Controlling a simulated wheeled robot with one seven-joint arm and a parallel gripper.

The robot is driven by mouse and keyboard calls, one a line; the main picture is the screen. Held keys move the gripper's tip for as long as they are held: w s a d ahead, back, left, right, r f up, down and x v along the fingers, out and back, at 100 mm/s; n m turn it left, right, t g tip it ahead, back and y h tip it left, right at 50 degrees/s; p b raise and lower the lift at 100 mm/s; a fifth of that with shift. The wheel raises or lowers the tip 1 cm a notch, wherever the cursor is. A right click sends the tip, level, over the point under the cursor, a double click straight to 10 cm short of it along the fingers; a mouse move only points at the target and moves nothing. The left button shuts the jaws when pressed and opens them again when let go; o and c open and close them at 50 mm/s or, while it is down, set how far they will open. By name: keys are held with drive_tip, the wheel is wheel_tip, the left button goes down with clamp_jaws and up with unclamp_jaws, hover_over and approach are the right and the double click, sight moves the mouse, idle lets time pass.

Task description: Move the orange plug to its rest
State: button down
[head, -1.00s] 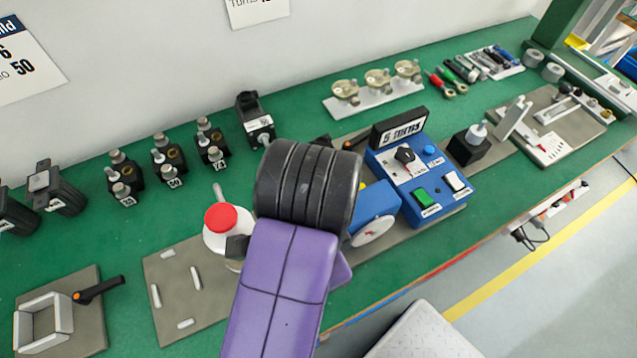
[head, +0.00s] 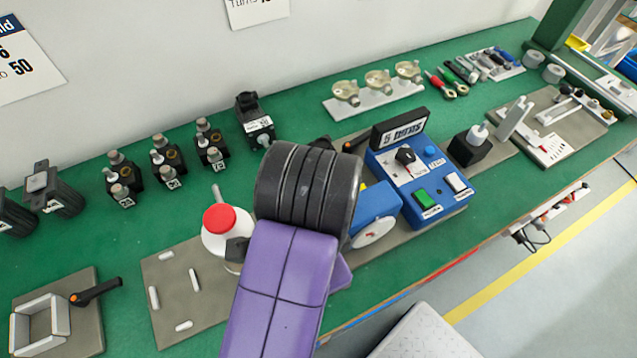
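I cannot clearly make out an orange plug or its rest. My purple and black arm covers the middle of the head view. My gripper is not plainly visible; the arm hides what lies behind it.
A white bottle with a red cap (head: 220,219) stands just left of my arm. A blue control box (head: 415,180) is to its right. Small black fittings (head: 165,165) line the back left.

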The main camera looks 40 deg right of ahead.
drive_tip(key=shift+f+b, duration=0.25)
drive_tip(key=shift+b, duration=0.05)
idle(0.4)
drive_tip(key=c, duration=1.1)
unclamp_jaws()
drive_tip(key=shift+r+p, duration=2.1)
drive_tip(key=shift+r, duration=0.4)
drive_tip(key=o, duration=0.5)
